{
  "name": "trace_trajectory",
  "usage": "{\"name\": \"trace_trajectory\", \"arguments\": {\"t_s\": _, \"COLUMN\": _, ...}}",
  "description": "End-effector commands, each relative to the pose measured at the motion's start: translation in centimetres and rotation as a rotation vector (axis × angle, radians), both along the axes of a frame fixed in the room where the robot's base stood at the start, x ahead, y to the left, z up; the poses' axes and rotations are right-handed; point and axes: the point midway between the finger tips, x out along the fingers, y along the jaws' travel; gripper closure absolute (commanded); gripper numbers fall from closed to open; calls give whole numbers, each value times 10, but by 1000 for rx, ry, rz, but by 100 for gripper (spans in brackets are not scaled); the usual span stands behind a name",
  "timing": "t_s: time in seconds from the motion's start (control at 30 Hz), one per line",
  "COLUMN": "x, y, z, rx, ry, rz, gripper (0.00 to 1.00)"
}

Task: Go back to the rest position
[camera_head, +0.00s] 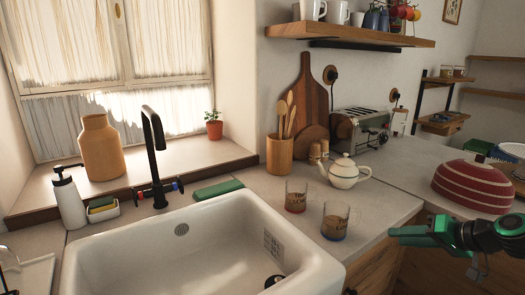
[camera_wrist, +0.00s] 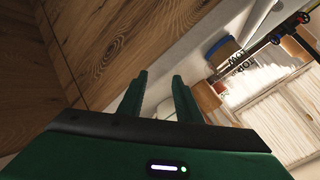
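My gripper (camera_head: 395,236) is green and black and reaches in from the right edge of the head view. It is in front of the counter edge, to the right of a blue-based glass (camera_head: 336,222). In the wrist view the two fingers of my gripper (camera_wrist: 158,88) stand apart with nothing between them. The gripper is open and empty.
The counter has a red-based glass (camera_head: 296,196), a teapot (camera_head: 344,174), a toaster (camera_head: 360,130) and a sink (camera_head: 190,235). A wooden cabinet front (camera_wrist: 110,45) is close in the wrist view.

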Motion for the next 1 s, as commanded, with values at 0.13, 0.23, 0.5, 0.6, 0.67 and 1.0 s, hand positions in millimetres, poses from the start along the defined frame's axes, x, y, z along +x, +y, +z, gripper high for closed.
{"name": "trace_trajectory", "arguments": {"t_s": 0.13, "x": -33, "y": 14, "z": -11, "rx": -123, "ry": 150, "rz": 62, "gripper": 68}}
{"name": "trace_trajectory", "arguments": {"t_s": 0.23, "x": -64, "y": 15, "z": -16, "rx": -212, "ry": 273, "rz": 80, "gripper": 68}}
{"name": "trace_trajectory", "arguments": {"t_s": 0.5, "x": -156, "y": 0, "z": -3, "rx": -390, "ry": 570, "rz": 15, "gripper": 68}}
{"name": "trace_trajectory", "arguments": {"t_s": 0.6, "x": -192, "y": -7, "z": 9, "rx": -424, "ry": 664, "rz": -41, "gripper": 68}}
{"name": "trace_trajectory", "arguments": {"t_s": 0.67, "x": -212, "y": -9, "z": 16, "rx": -435, "ry": 713, "rz": -78, "gripper": 68}}
{"name": "trace_trajectory", "arguments": {"t_s": 1.0, "x": -281, "y": -16, "z": 37, "rx": -422, "ry": 869, "rz": -217, "gripper": 68}}
